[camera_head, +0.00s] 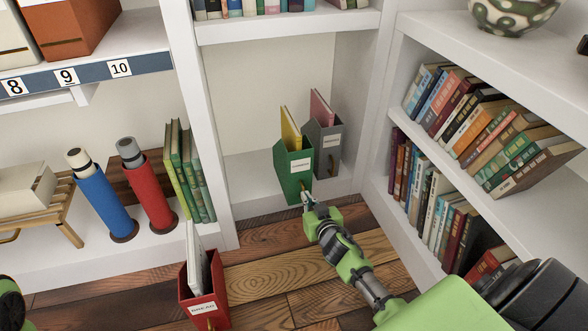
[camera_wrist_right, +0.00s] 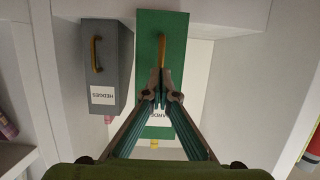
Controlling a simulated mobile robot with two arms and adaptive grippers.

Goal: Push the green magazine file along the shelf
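The green magazine file (camera_head: 293,168) stands upright on the low white shelf in the middle bay, with a yellow item sticking out of its top. Its green front with a yellow pull and a white label also shows, upside down, in the right wrist view (camera_wrist_right: 178,30). My right gripper (camera_head: 307,198) is at the lower front of this file. In the wrist view its fingertips (camera_wrist_right: 162,92) are together at the lower end of the pull, over the file's front. They look shut; whether they touch the file is hard to tell. My left gripper does not show.
A grey file (camera_head: 328,145) stands close beside the green one, on its right. It also shows in the wrist view (camera_wrist_right: 107,60). Bare shelf (camera_head: 250,172) lies to the green file's left. A red file (camera_head: 205,290) stands nearer. A bookcase (camera_head: 395,125) closes the right side.

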